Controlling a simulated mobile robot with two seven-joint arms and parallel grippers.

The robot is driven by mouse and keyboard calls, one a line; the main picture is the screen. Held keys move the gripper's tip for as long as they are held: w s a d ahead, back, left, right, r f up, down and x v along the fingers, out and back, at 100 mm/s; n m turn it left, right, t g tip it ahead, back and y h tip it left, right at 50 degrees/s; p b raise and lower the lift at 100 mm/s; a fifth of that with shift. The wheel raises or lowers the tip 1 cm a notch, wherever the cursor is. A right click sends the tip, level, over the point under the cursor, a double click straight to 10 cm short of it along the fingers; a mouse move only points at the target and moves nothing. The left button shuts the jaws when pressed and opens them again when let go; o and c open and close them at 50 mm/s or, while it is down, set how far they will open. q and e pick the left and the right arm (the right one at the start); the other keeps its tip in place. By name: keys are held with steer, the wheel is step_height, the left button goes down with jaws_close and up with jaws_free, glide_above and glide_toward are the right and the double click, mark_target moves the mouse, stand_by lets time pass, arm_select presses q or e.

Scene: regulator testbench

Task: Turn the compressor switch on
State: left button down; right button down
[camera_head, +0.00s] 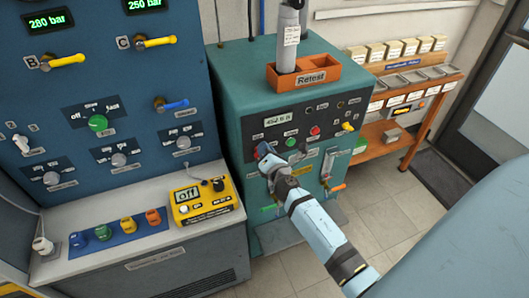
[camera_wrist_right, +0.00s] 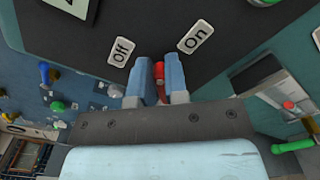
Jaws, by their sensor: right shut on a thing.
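The compressor switch is a small red handle (camera_wrist_right: 158,71) in the right wrist view, between an Off label (camera_wrist_right: 122,51) and an On label (camera_wrist_right: 196,37). My right gripper (camera_head: 267,156) is at the dark control panel on the front of the teal cabinet (camera_head: 258,95). Its two blue fingers stand on either side of the red handle and are shut on it. The fingers hide part of the handle, and I cannot tell which label it points to. My left gripper is not in view.
Red (camera_head: 314,130) and green (camera_head: 291,142) buttons sit close beside the gripper. A Retest tray (camera_head: 320,75) holding a grey cylinder tops the cabinet. A blue panel with valves (camera_head: 110,80) stands left, with a yellow meter (camera_head: 203,210) reading off.

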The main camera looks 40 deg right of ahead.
steer(key=m, duration=0.2)
steer(key=f+m+b, duration=0.1)
steer(key=m, duration=0.1)
steer(key=shift+d+m, duration=0.15)
steer(key=shift+m, duration=0.15)
steer(key=shift+s+f+m+b, duration=0.15)
steer(key=shift+m+b, duration=0.55)
steer(key=shift+m, duration=1.2)
steer(key=c, duration=1.1)
jaws_free()
steer(key=shift+c, duration=0.2)
steer(key=shift+d, duration=0.1)
